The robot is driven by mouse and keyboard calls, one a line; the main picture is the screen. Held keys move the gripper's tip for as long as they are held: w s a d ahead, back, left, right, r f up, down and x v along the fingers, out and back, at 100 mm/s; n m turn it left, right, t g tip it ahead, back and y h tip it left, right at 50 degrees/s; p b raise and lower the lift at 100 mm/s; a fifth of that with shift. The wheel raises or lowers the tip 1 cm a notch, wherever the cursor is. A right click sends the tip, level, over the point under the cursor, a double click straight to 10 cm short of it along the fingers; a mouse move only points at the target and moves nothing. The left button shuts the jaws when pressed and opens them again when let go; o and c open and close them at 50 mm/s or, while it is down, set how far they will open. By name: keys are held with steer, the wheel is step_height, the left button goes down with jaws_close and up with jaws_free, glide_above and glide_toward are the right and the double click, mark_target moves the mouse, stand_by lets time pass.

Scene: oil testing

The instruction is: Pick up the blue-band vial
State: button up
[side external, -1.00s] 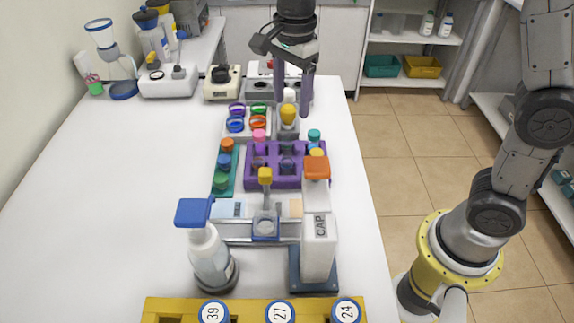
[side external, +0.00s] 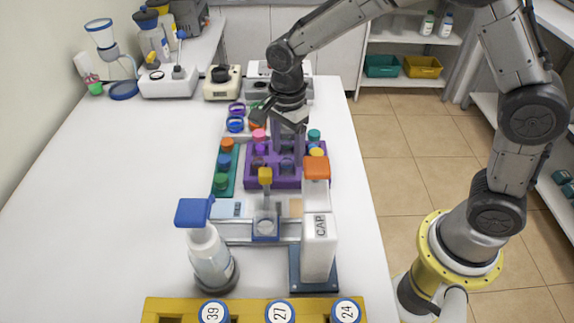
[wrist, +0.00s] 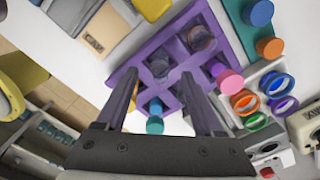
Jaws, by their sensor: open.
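The purple rack (side external: 312,178) stands mid-table, and in the wrist view (wrist: 123,76) it lies in front of my fingers. It holds clear, dark-looking round vials, seen in the wrist view as one vial (wrist: 158,66) and another vial (wrist: 199,38). A pink cap (wrist: 228,80) and a teal cap (wrist: 155,116) stand at its edge. I cannot make out a blue band on any vial. My gripper (side external: 289,150) points down over the far part of the rack. In the wrist view my gripper (wrist: 161,82) is open, with nothing seen held. The fingers hide part of the rack.
A green rack (side external: 235,170) with orange, blue and green caps stands left of the purple one. Coloured rings (side external: 236,124) lie behind. A white CAP device (side external: 319,245) and a blue-topped bottle (side external: 210,255) stand nearer. The left tabletop (side external: 110,210) is clear.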

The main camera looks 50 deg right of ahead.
steer(key=shift+f, duration=1.15)
jaws_close()
